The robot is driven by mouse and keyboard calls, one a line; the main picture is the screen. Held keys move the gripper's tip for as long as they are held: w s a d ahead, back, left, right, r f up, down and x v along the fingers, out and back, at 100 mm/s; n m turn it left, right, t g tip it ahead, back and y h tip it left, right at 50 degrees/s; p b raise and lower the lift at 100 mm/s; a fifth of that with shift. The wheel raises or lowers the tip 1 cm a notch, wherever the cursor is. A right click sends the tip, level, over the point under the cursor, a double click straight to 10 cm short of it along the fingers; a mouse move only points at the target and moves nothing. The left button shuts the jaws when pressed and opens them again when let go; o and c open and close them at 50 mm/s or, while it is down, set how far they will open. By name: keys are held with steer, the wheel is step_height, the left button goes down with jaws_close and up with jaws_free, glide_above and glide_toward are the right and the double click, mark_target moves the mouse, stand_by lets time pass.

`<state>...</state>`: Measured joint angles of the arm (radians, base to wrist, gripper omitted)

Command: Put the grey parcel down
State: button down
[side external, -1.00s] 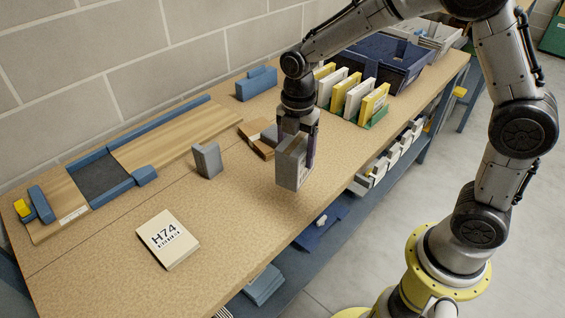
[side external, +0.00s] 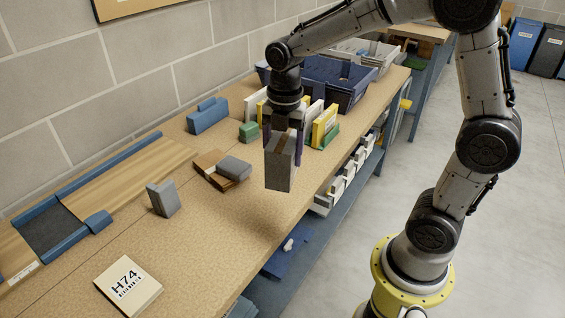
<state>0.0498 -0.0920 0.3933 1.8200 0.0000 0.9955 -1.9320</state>
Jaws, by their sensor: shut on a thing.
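My gripper (side external: 283,138) points down over the right part of the tan bench and is shut on a grey parcel (side external: 279,174) with a brown tape stripe on top. The parcel is upright between the dark fingers. Its underside looks clear of the bench top (side external: 225,230), though the exact height is hard to tell. The parcel and gripper hide part of the row of yellow and white upright packets (side external: 325,126) behind.
Left of the parcel lie a brown flat box with a grey piece (side external: 234,168) on it and a standing grey block (side external: 162,199). A cream H74 box (side external: 128,285) lies at the front. Blue blocks (side external: 208,117) and a dark blue bin (side external: 335,80) stand behind. Bare bench lies between.

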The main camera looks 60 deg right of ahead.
steer(key=w+d+f+m, duration=0.2)
steer(key=d+m, duration=0.2)
steer(key=d, duration=1.1)
steer(key=shift+w+d+f, duration=1.05)
steer(key=shift+w+f, duration=0.9)
steer(key=shift+f, duration=0.1)
steer(key=shift+w+d+f, duration=1.05)
steer(key=shift+w+f, duration=0.95)
steer(key=shift+f, duration=0.1)
steer(key=shift+w+d+f, duration=1.05)
steer(key=shift+w+f, duration=0.9)
steer(key=shift+f, duration=0.1)
steer(key=shift+f, duration=0.1)
jaws_free()
steer(key=shift+f, duration=0.1)
